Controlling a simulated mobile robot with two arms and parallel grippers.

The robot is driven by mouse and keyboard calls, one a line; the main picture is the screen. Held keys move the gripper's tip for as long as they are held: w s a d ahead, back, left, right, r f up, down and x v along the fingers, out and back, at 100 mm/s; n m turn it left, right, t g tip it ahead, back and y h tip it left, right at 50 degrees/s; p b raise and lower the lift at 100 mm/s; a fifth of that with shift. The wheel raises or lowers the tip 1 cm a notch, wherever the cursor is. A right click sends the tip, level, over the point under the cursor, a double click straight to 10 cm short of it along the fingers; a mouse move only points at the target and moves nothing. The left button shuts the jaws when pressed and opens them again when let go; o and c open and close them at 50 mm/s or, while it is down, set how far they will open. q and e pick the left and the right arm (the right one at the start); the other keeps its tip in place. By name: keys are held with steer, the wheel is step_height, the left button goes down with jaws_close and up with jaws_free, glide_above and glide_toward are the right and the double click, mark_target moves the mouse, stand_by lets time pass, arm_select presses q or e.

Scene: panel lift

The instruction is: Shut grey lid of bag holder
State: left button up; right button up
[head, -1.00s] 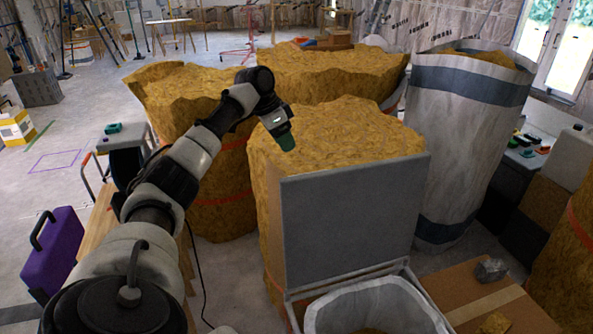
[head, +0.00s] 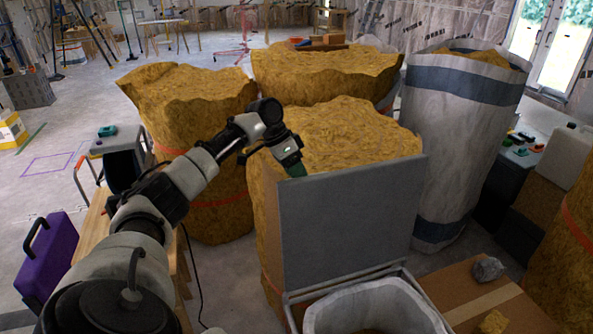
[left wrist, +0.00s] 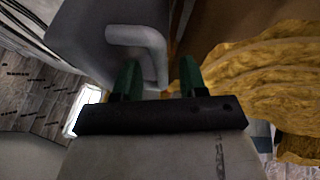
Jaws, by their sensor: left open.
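The grey lid (head: 350,222) stands upright at the back of the bag holder (head: 347,281), which holds an open white bag (head: 340,306). My left gripper (head: 297,171) is at the lid's upper left corner, beside or just behind its top edge. In the left wrist view the green fingers (left wrist: 158,78) are apart with nothing between them. A grey surface, seemingly the lid (left wrist: 80,35), lies ahead with a pale loop handle (left wrist: 140,36) in front of the left finger. Whether a finger touches it I cannot tell. My right gripper is not in view.
Tall yellow-brown insulation bales (head: 340,135) stand close behind the lid, with a large white and grey sack (head: 458,125) at right. A cardboard box (head: 462,290) lies right of the holder. A purple case (head: 52,257) stands at left.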

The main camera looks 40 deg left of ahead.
arm_select(q)
steer(key=shift+d+f, duration=0.2)
steer(key=shift+f, duration=0.1)
jaws_close()
